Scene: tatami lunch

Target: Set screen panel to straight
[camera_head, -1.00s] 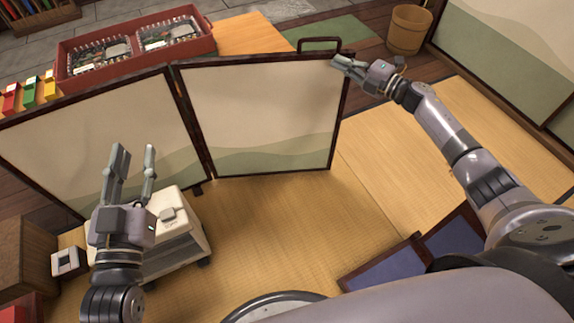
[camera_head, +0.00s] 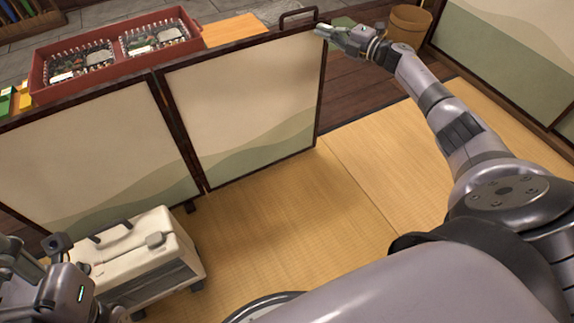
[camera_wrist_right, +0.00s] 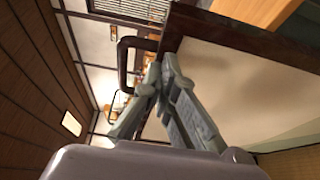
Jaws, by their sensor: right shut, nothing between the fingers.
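The screen's right panel (camera_head: 245,105) has a dark frame, a cream face with green hills, and a handle (camera_head: 299,17) on its top edge. It is hinged to the left panel (camera_head: 95,155), and the two stand nearly in line, with a slight bend. My right gripper (camera_head: 323,32) is shut and empty at the panel's upper right corner. In the right wrist view its fingertips (camera_wrist_right: 162,75) are close to the dark frame (camera_wrist_right: 240,40) and the handle (camera_wrist_right: 130,62); contact is unclear. My left gripper is at the lower left, partly cut off, its fingertips unclear.
A white wheeled case (camera_head: 140,260) stands before the left panel. Behind the screen are a red tray (camera_head: 40,85) of small items and a wooden bucket (camera_head: 408,25). The tatami (camera_head: 290,220) before the right panel is clear.

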